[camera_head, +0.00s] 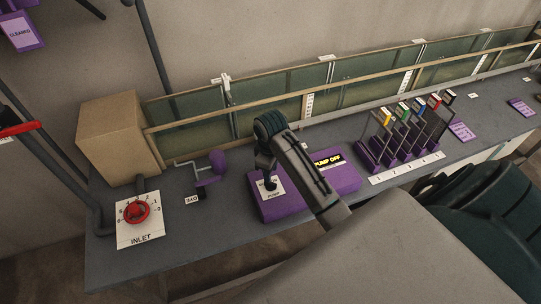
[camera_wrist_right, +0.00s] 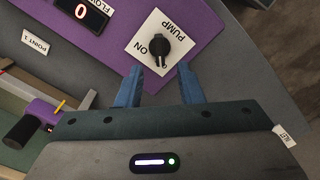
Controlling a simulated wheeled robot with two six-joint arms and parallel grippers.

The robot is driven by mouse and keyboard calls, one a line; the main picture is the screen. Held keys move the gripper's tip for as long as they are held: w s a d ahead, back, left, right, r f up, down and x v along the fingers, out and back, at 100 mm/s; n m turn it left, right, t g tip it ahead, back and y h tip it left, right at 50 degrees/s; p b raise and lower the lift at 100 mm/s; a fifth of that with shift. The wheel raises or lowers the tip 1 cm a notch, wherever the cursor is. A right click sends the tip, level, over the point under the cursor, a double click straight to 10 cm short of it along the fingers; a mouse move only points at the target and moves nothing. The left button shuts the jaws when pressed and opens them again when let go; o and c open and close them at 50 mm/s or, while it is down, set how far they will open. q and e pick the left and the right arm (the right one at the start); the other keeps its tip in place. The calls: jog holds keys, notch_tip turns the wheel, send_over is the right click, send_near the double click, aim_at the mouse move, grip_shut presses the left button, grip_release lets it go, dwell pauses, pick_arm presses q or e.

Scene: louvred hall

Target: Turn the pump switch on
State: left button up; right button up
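The pump switch (camera_wrist_right: 159,46) is a small black rotary knob on a white plate (camera_wrist_right: 150,25) marked PUMP and ON, set in a purple panel (camera_head: 295,204). In the wrist view the knob's narrow end points down the picture, towards a partly hidden label. My left gripper is not in view.
A red INLET dial (camera_head: 137,212) and a purple clamp-like device (camera_head: 211,170) stand left of the panel. A cardboard box (camera_head: 112,137) sits behind the dial. A rack of coloured-top slides (camera_head: 400,140) stands to the right. A rail runs along the back.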

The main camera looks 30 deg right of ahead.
aim_at(270, 183)
jog(key=shift+w+f, duration=0.1)
jog(key=shift+f, duration=3.55)
jog(key=shift+c, duration=0.4)
grip_shut()
